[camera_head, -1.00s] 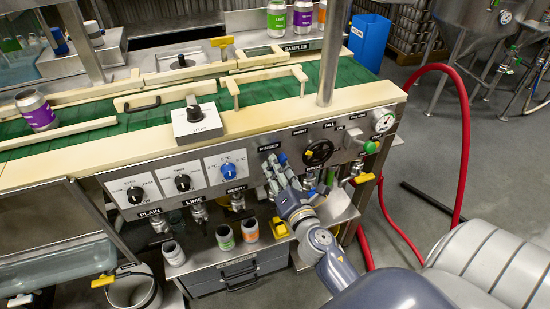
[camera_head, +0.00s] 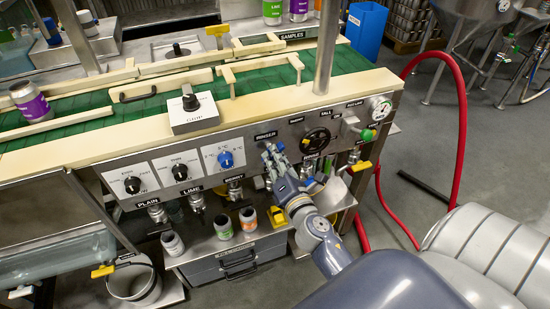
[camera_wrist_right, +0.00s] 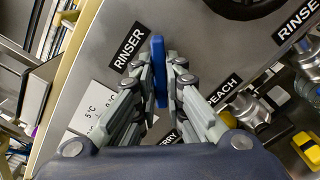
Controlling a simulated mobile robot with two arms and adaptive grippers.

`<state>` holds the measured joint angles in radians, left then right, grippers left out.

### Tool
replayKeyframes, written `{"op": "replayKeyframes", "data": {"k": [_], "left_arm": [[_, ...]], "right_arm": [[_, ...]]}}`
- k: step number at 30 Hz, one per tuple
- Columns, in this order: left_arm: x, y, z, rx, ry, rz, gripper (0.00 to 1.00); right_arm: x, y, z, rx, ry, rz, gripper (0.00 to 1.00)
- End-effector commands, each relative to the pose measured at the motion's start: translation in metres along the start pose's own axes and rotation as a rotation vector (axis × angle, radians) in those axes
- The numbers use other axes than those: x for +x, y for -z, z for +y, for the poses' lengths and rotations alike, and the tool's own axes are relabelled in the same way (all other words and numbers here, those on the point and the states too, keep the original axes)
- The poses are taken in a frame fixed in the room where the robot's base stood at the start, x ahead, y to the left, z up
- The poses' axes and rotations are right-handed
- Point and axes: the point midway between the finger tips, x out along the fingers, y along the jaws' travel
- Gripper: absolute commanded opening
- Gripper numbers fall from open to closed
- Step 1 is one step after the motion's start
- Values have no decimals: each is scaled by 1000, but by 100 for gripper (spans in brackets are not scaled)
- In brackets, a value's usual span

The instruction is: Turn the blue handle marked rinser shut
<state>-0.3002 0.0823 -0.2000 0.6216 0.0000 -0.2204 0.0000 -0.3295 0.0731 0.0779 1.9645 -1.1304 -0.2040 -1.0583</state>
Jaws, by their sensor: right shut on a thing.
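The blue handle marked RINSER shows in the right wrist view (camera_wrist_right: 160,72) as a thin upright blue bar just right of the RINSER label, on the grey metal panel. My right gripper (camera_wrist_right: 160,88) is shut on it, with one finger on each side. In the head view my right gripper (camera_head: 272,152) reaches up to the panel below the RINSER label (camera_head: 266,135) and covers most of the blue handle (camera_head: 280,146). My left gripper is not in view.
A black handwheel (camera_head: 317,138) and a green knob (camera_head: 367,135) sit right of the handle. A blue-knobbed dial (camera_head: 225,160) is to its left. Several cans stand on the shelf below, near a yellow object (camera_head: 276,217). A red hose (camera_head: 461,130) loops at the right.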

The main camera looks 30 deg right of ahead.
Motion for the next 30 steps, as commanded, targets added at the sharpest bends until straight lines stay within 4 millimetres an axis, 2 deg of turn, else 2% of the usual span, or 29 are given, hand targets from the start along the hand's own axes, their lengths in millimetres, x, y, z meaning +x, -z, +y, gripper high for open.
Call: {"op": "replayKeyframes", "data": {"k": [18, 30], "left_arm": [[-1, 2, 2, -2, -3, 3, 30], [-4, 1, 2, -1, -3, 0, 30]], "right_arm": [[1, -2, 2, 491, -2, -3, 0], [1, -3, 3, 688, -4, -3, 0]]}}
